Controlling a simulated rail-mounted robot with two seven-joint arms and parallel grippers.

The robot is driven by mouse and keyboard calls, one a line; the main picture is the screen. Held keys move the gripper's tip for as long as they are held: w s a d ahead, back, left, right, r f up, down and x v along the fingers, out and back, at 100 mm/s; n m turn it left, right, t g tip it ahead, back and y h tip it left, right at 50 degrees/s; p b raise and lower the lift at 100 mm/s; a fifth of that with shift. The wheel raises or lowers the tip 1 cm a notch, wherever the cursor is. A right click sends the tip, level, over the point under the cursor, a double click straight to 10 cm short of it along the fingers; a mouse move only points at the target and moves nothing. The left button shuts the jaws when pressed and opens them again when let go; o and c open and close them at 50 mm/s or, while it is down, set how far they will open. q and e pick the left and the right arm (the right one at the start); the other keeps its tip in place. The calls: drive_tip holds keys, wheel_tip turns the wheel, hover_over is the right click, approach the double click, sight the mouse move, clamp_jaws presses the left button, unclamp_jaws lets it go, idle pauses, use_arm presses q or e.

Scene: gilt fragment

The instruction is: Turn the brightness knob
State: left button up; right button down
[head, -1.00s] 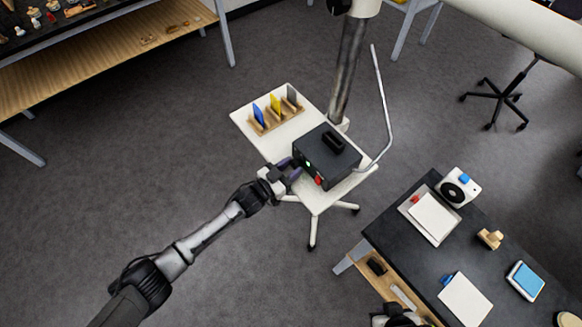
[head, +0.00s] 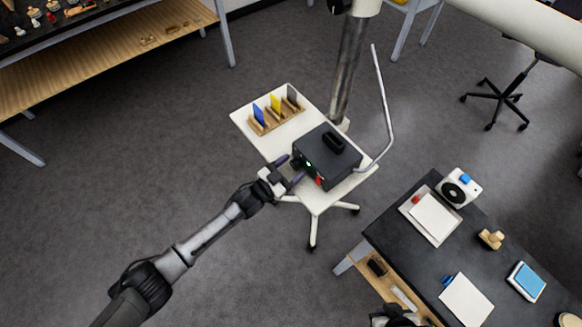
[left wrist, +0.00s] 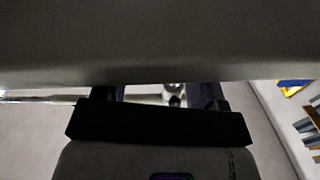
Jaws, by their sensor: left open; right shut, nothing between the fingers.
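A black box (head: 327,155) with a handle on top stands on a white wheeled stand. Its near face carries a small green light (head: 309,163) and a red switch (head: 319,181). I cannot make out the brightness knob. My left gripper (head: 289,169) is open in front of that face, fingers spread and nothing visibly held; I cannot tell if it touches. The left wrist view shows the fingers (left wrist: 163,94) partly, with a small pale and dark thing between them that I cannot identify. My right gripper (head: 398,313) is shut at the bottom edge, only partly visible.
The white stand (head: 248,115) also bears a wooden rack (head: 275,116) with blue, yellow and grey plates. A bent metal rod (head: 385,110) rises beside the box. A dark table (head: 395,240) with papers and small items stands at the lower right. Floor at left is open.

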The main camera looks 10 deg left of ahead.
use_arm(q)
drive_tip(key=v, duration=1.3)
drive_tip(key=shift+s+a, duration=0.3)
drive_tip(key=shift+n+g+h, duration=0.4)
drive_tip(key=shift+n+g, duration=0.1)
drive_tip(key=shift+g, duration=0.1)
drive_tip(key=x, duration=0.9)
drive_tip(key=w+a+x, duration=0.1)
drive_tip(key=x, duration=0.4)
drive_tip(key=shift+r, duration=0.35)
